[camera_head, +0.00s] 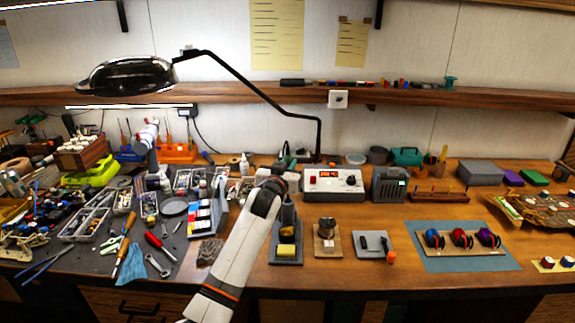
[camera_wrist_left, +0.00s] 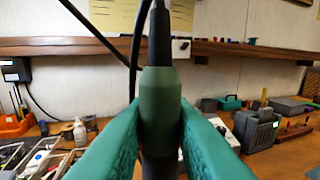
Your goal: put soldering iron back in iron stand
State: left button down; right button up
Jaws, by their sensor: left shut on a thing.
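The soldering iron (camera_wrist_left: 161,95), with a green grip and black upper part, stands nearly upright in the left wrist view. My left gripper (camera_wrist_left: 160,122) is shut on it, with teal fingers on both sides of the green grip. Its tip and lower end are not clear. In the head view my left gripper (camera_head: 287,163) is small, above the back of the bench, partly behind my own wrist. The iron stand (camera_head: 287,257), a dark base with a yellow sponge and a dark upright holder, sits nearer the front, just right of my forearm. My right gripper is not in view.
A white soldering station (camera_head: 333,182) and a dark grey box (camera_head: 389,185) stand at the back. A wooden block with a round tin (camera_head: 327,238) is right of the stand. A lamp arm (camera_head: 262,95) reaches overhead. Tools crowd the left mat.

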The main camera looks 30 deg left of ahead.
pick_arm(q)
jog(key=shift+f+b, duration=1.25)
jog(key=shift+f, duration=0.9)
jog(key=c, duration=0.8)
grip_release()
jog(key=shift+s+d+r+p, duration=0.2)
jog(key=shift+s+r+p, duration=0.05)
jog(key=shift+s+p, duration=0.35)
jog(key=s+p, duration=0.1)
jog(key=s+d+r+p, duration=0.1)
jog(key=s+p, duration=0.2)
jog(key=s, duration=0.1)
jog(key=shift+s+d+r+p, duration=0.25)
jog(key=shift+d+r+p, duration=0.05)
jog(key=shift+d, duration=0.05)
